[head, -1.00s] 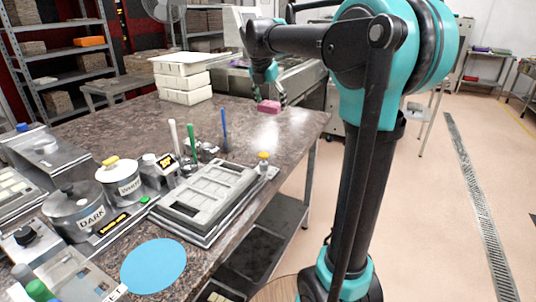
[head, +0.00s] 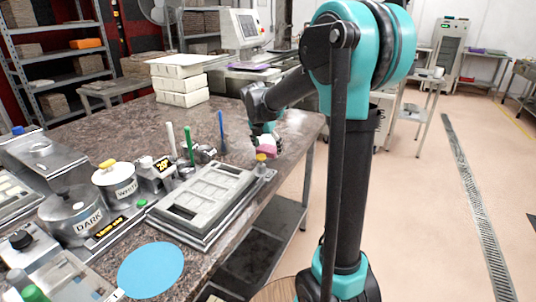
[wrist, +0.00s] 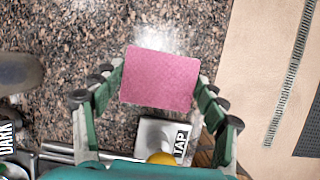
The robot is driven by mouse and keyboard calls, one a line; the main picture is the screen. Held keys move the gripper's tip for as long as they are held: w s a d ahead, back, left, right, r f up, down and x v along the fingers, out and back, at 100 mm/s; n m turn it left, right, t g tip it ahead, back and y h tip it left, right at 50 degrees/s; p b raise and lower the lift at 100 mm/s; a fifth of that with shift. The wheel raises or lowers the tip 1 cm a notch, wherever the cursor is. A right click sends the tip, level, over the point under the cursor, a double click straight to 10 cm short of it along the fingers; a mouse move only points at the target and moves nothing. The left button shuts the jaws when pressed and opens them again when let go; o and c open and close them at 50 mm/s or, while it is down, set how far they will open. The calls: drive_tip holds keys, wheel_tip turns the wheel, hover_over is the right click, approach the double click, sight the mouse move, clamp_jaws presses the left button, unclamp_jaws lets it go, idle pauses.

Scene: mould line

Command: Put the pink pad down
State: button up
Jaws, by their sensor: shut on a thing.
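The pink pad (wrist: 160,79) shows in the wrist view between the two green fingers of my gripper (wrist: 158,92), which is shut on it. In the head view the pad (head: 267,151) shows small below my gripper (head: 264,141), close to the right edge of the table, just behind the yellow-capped item. I cannot tell how high the pad is above the speckled table top (wrist: 70,50).
A yellow-capped item (head: 261,158) on a plate marked "LAP" (wrist: 155,135) is close to the pad. A grey mould tray (head: 205,195) and several pots stand at the front. A blue disc (head: 151,268) lies nearest.

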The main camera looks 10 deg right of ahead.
sight(267, 149)
drive_tip(key=shift+f, duration=1.45)
drive_tip(key=shift+f, duration=0.1)
drive_tip(key=o, duration=1.1)
